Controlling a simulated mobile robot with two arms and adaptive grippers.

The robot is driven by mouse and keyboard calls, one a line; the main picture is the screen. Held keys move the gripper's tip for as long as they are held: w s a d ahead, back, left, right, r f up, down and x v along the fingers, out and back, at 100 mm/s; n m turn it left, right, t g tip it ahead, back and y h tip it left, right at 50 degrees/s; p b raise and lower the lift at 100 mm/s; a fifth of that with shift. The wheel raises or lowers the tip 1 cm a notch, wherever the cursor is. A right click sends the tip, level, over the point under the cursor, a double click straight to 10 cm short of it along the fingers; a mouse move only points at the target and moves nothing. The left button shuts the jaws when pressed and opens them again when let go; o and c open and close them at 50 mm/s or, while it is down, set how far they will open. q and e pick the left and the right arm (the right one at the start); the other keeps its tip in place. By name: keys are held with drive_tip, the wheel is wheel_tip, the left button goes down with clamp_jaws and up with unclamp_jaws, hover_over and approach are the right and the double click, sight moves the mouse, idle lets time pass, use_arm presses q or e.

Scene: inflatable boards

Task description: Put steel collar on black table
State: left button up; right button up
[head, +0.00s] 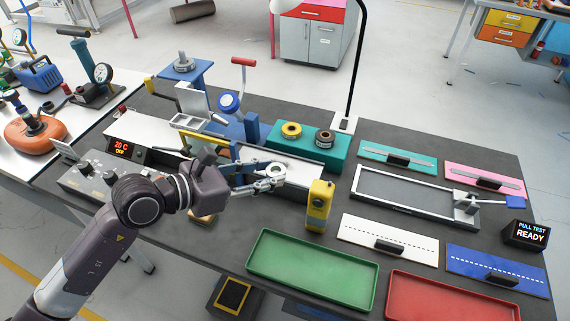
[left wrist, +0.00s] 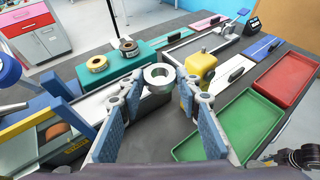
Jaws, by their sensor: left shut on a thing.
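The steel collar (left wrist: 160,77) is a silver ring, held between the fingertips of my left gripper (left wrist: 152,92). In the head view my left gripper (head: 272,172) reaches in from the left and is shut on the collar (head: 274,170), above the middle of the black table (head: 350,207). The fingers hide part of the collar's sides. The black table also shows in the left wrist view (left wrist: 150,135). I cannot tell exactly how high the collar is above the surface beneath it.
A yellow block-like device (head: 319,205) stands just right of the gripper. A teal stand (head: 300,150) with a brass and a dark ring is behind. Green (head: 312,270) and red (head: 450,297) trays lie in front. A metal frame (head: 415,208) and coloured boards fill the right.

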use_arm(q)
drive_tip(key=w+d+r, duration=0.1)
drive_tip(key=d+r, duration=0.1)
drive_tip(key=p, duration=0.1)
hover_over(277, 219)
wheel_tip(277, 219, down, 8)
wheel_tip(277, 219, down, 7)
drive_tip(key=shift+f+b, duration=0.1)
drive_tip(key=shift+b, duration=0.3)
drive_tip(key=shift+f, duration=0.6)
drive_tip(key=shift+w+f+b, duration=0.1)
drive_tip(key=shift+f+b, duration=0.75)
drive_tip(key=shift+f, duration=1)
use_arm(e)
drive_tip(key=shift+s+d+f, duration=0.25)
drive_tip(key=shift+s+f, duration=0.3)
drive_tip(key=shift+s, duration=0.15)
use_arm(q)
drive_tip(key=shift+f, duration=0.15)
drive_tip(key=o, duration=0.9)
drive_tip(key=shift+o, duration=0.2)
use_arm(e)
drive_tip(key=shift+f, duration=0.15)
